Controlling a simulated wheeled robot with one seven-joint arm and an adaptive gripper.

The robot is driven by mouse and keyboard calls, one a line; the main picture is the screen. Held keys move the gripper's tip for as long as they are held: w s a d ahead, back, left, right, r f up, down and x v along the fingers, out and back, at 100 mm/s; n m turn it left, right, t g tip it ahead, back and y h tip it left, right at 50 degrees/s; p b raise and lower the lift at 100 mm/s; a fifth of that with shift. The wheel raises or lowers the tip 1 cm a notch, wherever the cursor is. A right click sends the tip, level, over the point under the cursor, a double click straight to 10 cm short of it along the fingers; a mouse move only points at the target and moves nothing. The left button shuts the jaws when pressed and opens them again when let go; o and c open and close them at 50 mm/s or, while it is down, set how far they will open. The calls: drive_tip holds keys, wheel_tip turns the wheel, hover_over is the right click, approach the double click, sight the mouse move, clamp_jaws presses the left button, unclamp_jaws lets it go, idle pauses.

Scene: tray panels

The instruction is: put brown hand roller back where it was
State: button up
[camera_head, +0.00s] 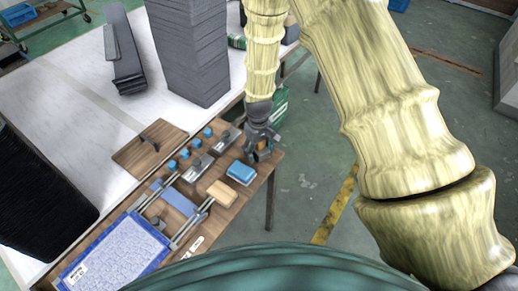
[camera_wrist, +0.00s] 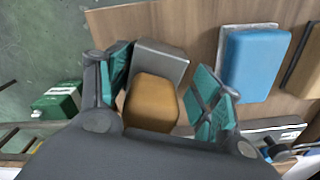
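My gripper (camera_head: 262,145) is low over the far right corner of the wooden work surface in the head view. In the wrist view my gripper (camera_wrist: 160,95) has its two teal-padded fingers apart. A brown rounded block (camera_wrist: 153,102), which looks like the brown hand roller, sits between them with a grey block (camera_wrist: 165,58) against it. The left finger is close to the brown block and a small gap shows on the right. Its lower end is hidden by my gripper body. In the head view the arm and gripper mostly hide it.
A blue sponge-like block (camera_wrist: 255,62) lies right of the fingers, also in the head view (camera_head: 240,173). A tan block (camera_head: 222,193), grey tools (camera_head: 196,168), blue cylinders (camera_head: 184,154) and a blue-framed panel (camera_head: 115,255) lie nearby. A tall grey stack (camera_head: 190,55) stands behind.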

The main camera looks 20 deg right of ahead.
drive_tip(key=shift+w, duration=0.1)
drive_tip(key=shift+d+r+p, duration=0.1)
drive_tip(key=shift+r+p, duration=0.25)
drive_tip(key=shift+r, duration=0.3)
drive_tip(key=shift+r+b, duration=1.9)
drive_tip(key=shift+r, duration=4.1)
